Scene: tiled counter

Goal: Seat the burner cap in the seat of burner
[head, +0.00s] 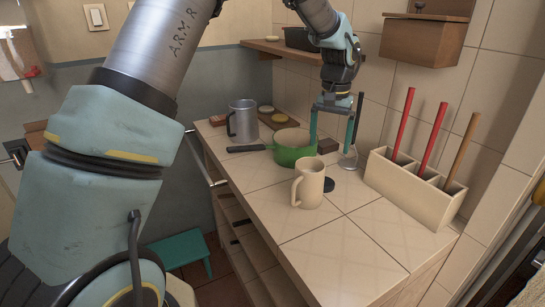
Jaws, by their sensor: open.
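A small dark disc (329,185) lies flat on the tiled counter (381,216), just right of and behind the beige mug; it may be the burner cap, but I cannot tell. No burner or seat can be made out. My gripper (332,146) points down above the back of the counter, behind the mug. Its two teal fingers are wide apart. Nothing is visibly held between them. The disc appears below and nearer the camera than the fingers.
A green pan (294,156) with a dark handle stands beside the left finger. The beige mug (308,187) stands in front. A metal mug (243,122) stands back left, a divided holder (407,190) right. The front counter is clear.

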